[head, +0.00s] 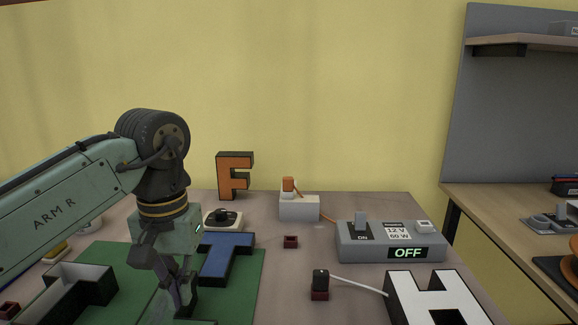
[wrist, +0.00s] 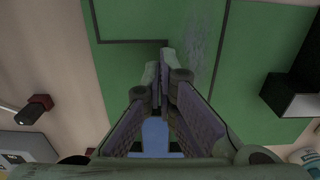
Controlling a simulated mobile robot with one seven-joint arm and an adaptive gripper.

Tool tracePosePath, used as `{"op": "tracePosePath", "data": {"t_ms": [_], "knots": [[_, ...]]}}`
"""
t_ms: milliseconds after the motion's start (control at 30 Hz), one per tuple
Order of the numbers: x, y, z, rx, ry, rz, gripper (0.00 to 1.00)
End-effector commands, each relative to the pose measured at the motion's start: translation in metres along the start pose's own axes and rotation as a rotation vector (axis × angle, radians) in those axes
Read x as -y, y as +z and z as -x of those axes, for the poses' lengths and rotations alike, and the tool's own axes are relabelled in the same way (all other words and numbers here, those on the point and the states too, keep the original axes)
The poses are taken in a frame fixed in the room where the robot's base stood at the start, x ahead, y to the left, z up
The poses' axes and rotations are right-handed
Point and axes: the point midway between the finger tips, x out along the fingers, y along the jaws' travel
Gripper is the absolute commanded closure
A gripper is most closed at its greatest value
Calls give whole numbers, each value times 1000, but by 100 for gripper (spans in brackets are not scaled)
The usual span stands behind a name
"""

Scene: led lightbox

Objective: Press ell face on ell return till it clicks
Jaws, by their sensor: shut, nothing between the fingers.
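The likely ell return is an open, dark-walled letter shell with a pale inside (head: 85,282), on the green mat (head: 252,290) at the left in the head view. Its corner also shows at the right of the wrist view (wrist: 297,100). My gripper (head: 184,308) is low over the mat, right of this shell; in the wrist view my gripper (wrist: 162,52) has its fingertips together and empty. Dark lines bound a green area (wrist: 130,20) below the fingers; I cannot tell whether it is the ell face or mat marking. No other ell face is identifiable.
A blue letter (head: 230,250) lies on the mat behind my gripper. An orange F (head: 235,176) stands at the back. A grey switch box reading OFF (head: 390,240), a plug (head: 320,284) and a white H (head: 432,300) are at right.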

Motion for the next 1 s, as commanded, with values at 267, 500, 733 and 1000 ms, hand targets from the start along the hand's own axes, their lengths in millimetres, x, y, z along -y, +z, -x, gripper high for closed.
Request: {"op": "tracePosePath", "data": {"t_ms": [267, 500, 733, 1000], "knots": [[0, 0, 22, -1, 2, 0, 100], [0, 0, 21, -1, 1, 0, 100], [0, 0, 38, -1, 1, -1, 100], [0, 0, 62, -1, 2, -1, 100]]}}
